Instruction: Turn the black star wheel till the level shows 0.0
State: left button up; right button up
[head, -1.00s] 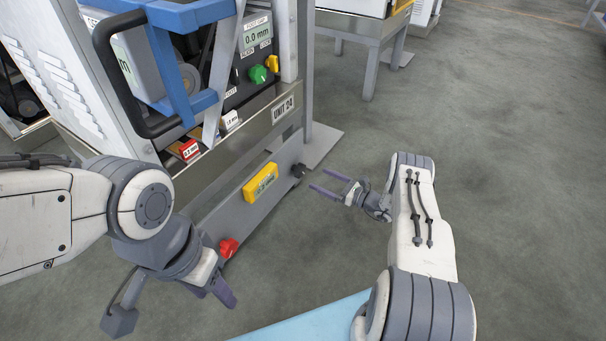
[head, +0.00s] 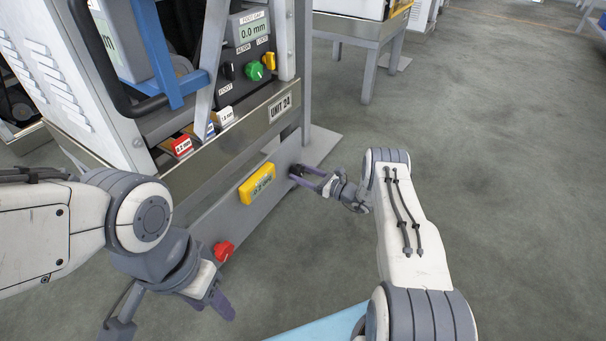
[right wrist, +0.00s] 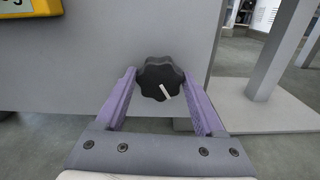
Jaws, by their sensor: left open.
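The black star wheel (right wrist: 160,78) sits on the grey lower beam, with a white mark pointing down and slightly right in the right wrist view. In the head view the wheel (head: 296,170) is partly hidden by my right gripper (head: 311,178). My left gripper (head: 222,290) is open and empty near the red knob.
A red star knob (head: 223,251) is at the beam's near end. Open floor lies to the right.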

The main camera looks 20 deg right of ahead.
jog(key=shift+d, duration=0.1)
jog(key=shift+c, duration=0.5)
jog(key=shift+n, duration=0.4)
jog(key=n+p, duration=0.1)
jog(key=n, duration=0.2)
jog(key=shift+n, duration=0.4)
jog(key=n+p, duration=0.1)
jog(key=n, duration=0.4)
jog(key=shift+n, duration=0.4)
jog(key=o, duration=1.3)
jog(key=shift+o, duration=0.2)
